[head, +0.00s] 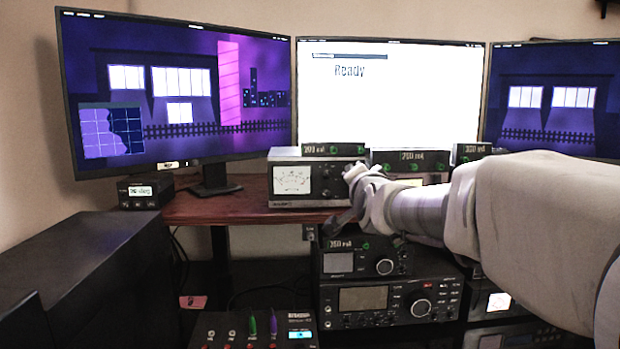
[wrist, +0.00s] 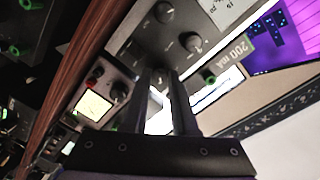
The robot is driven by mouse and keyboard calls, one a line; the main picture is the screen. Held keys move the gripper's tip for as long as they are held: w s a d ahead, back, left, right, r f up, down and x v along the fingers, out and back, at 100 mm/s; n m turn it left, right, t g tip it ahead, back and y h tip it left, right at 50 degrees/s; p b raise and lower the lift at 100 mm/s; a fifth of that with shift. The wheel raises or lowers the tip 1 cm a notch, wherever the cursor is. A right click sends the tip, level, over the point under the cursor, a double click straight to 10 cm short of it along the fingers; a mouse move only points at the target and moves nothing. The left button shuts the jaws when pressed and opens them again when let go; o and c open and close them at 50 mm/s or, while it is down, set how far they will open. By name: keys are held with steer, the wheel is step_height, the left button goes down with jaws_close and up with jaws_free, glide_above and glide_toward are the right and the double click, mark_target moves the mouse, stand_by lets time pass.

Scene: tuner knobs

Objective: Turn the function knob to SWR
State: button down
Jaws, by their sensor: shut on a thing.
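The tuner (head: 322,181) is a box with a white meter at the left of its front, on the desk shelf below the middle monitor. My gripper (head: 352,172) reaches it from the right and covers the right part of its front. In the wrist view my gripper (wrist: 159,72) has its two dark fingers close together, with their tips around the small dark function knob (wrist: 158,79). Two other round knobs (wrist: 192,42) sit above it on the same panel. The labels are too small to read, so the knob's setting cannot be told.
Three monitors stand behind, the middle one (head: 390,85) showing "Ready". A second box (head: 408,163) stands right of the tuner, partly behind my arm. Radios (head: 386,301) with knobs are stacked below.

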steer(key=c, duration=0.7)
jaws_free()
steer(key=s+p, duration=0.1)
steer(key=s, duration=1.6)
steer(key=shift+s+a+r, duration=0.2)
steer(key=shift+a+r, duration=0.05)
steer(key=shift+a, duration=0.1)
steer(key=s+d+f+n+g, duration=0.1)
steer(key=s+f+n+g, duration=1.05)
steer(key=s+f, duration=0.8)
step_height(320, 180, up, 18)
steer(key=w+p, duration=0.1)
steer(key=p, duration=1.8)
steer(key=shift+w+f+m+y, duration=0.2)
steer(key=shift+w+m+y, duration=0.1)
steer(key=shift+w+m, duration=0.05)
